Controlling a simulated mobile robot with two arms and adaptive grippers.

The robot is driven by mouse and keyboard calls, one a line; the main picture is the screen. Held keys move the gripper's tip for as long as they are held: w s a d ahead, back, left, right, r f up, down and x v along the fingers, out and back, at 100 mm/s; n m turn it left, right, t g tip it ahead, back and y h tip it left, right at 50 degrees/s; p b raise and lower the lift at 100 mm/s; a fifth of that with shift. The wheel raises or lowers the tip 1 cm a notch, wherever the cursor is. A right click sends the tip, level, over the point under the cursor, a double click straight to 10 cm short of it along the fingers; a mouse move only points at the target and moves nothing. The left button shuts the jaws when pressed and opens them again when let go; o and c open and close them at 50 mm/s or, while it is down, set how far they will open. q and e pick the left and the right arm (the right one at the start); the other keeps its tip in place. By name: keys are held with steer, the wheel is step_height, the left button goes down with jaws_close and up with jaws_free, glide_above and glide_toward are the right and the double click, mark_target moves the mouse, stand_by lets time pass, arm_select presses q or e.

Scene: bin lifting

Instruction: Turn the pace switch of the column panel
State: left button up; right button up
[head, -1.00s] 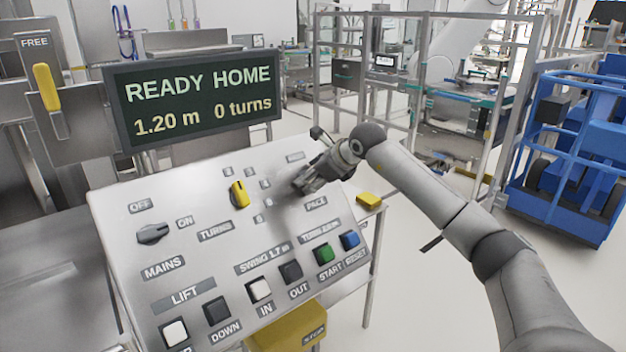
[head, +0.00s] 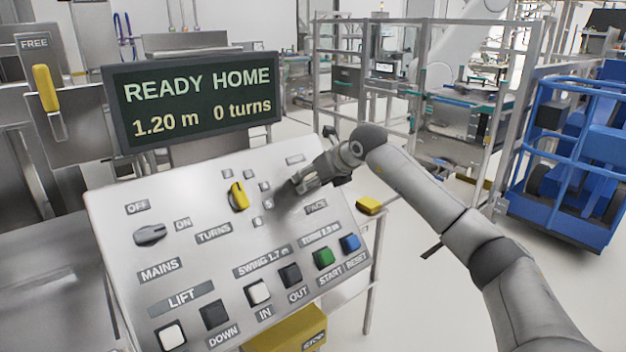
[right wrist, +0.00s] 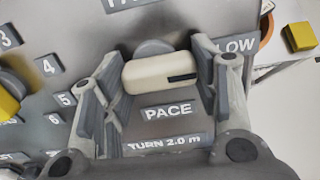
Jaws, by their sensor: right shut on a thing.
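The pace switch (right wrist: 155,73) is a cream bar knob with a dark mark at its right end, above the PACE label (right wrist: 168,111) on the grey column panel (head: 205,265). My right gripper (right wrist: 160,78) is shut on the switch, one finger at each end of the bar. The bar lies nearly level in the right wrist view, its marked end towards the LOW label (right wrist: 235,44). In the head view my right gripper (head: 298,186) reaches the panel's upper right and hides the switch. My left gripper is not in view.
A yellow TURNS selector (head: 238,196) and a grey MAINS switch (head: 149,234) are on the panel. A row of push buttons (head: 290,275) runs along its lower part. The display (head: 195,97) reads READY HOME, 1.20 m, 0 turns. A yellow block (head: 368,206) is right of the panel.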

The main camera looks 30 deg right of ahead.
steer(key=o, duration=1)
steer(key=v, duration=1.2)
